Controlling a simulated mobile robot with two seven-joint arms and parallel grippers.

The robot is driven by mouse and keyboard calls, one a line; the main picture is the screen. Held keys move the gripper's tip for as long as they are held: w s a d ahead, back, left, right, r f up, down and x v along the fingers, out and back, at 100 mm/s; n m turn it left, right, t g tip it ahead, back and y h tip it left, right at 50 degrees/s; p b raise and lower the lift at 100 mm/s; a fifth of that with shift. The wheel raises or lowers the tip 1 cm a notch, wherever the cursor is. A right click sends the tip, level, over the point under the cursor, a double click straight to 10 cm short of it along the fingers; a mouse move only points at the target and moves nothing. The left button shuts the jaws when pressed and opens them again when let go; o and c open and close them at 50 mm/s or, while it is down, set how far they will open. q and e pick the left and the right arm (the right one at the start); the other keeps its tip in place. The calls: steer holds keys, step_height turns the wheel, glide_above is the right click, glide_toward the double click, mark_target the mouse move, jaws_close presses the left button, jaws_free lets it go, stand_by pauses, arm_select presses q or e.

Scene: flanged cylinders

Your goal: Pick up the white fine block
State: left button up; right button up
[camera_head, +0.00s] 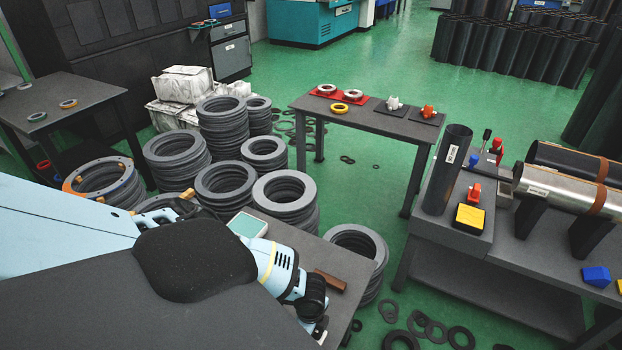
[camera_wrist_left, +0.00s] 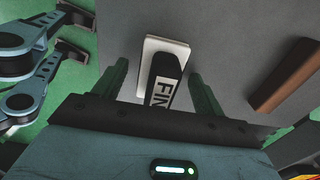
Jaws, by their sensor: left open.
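The white fine block (camera_wrist_left: 150,52) lies on the grey table top in the left wrist view. My left gripper (camera_wrist_left: 159,70) is open, with one dark green finger on each side of the block. Gaps show between the fingers and the block; I see no contact.
A brown bar (camera_head: 330,281) lies on the near table, also seen right of the block in the left wrist view (camera_wrist_left: 285,75). A pale tablet-like device (camera_head: 247,225) lies behind my wrist. Stacked grey rings (camera_head: 286,193) stand close behind the table.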

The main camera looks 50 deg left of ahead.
arm_select(q)
steer(key=shift+c, duration=0.3)
